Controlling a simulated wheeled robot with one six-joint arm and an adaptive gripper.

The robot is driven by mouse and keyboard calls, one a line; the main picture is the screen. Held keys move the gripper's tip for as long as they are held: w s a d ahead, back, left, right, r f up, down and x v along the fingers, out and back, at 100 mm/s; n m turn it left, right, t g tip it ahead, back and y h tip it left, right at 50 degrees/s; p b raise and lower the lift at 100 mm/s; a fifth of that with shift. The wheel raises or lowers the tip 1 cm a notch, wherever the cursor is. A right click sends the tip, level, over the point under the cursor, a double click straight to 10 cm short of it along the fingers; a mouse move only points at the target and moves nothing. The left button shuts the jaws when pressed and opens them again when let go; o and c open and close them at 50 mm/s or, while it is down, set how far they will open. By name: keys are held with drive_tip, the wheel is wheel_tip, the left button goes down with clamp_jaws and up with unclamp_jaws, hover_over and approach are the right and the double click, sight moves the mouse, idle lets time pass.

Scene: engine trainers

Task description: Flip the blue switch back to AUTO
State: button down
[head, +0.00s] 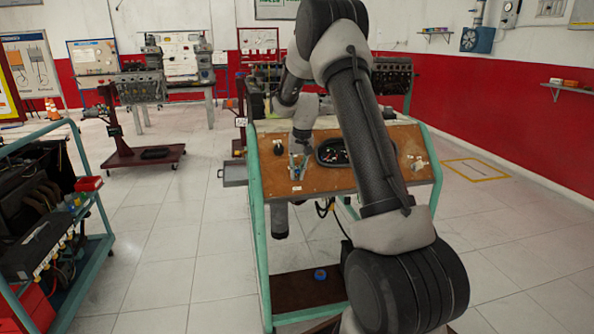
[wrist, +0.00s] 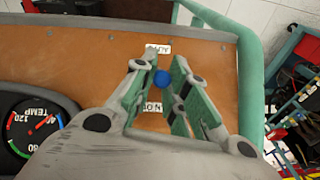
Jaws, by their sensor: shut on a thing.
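The blue switch (wrist: 162,78) is a small round blue knob on the brown panel (wrist: 90,55), seen in the wrist view. A white label reading AUTO (wrist: 158,48) appears upside down just above it. Another white label (wrist: 152,107), partly hidden by a finger, is below it. My gripper (wrist: 160,70) has its green-padded fingers on either side of the blue knob and is shut on it. In the head view my gripper (head: 299,165) is low at the left part of the tilted panel (head: 268,181), and the switch itself is too small to make out.
A TEMP gauge (wrist: 31,124) is at the left of the wrist view. The green frame (wrist: 250,90) borders the panel. In the head view a cart with engine parts (head: 45,240) stands at left. The tiled floor (head: 185,230) between is clear.

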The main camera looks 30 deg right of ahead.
drive_tip(key=t, duration=0.1)
drive_tip(key=s+t, duration=0.1)
drive_tip(key=t+h, duration=0.1)
drive_tip(key=shift+s+a+f, duration=0.15)
drive_tip(key=shift+a+f, duration=0.1)
drive_tip(key=shift+f, duration=0.15)
drive_tip(key=shift+s+f+t, duration=0.3)
drive_tip(key=shift+t, duration=0.7)
drive_tip(key=shift+a+f+t+h, duration=0.1)
drive_tip(key=shift+f+t+h, duration=0.15)
drive_tip(key=shift+t, duration=0.35)
drive_tip(key=shift+s+f+t+h, duration=0.2)
drive_tip(key=shift+t+h, duration=0.15)
drive_tip(key=shift+t, duration=0.65)
drive_tip(key=shift+w, duration=0.1)
drive_tip(key=c, duration=1.5)
unclamp_jaws()
drive_tip(key=shift+o, duration=0.2)
drive_tip(key=v, duration=1.2)
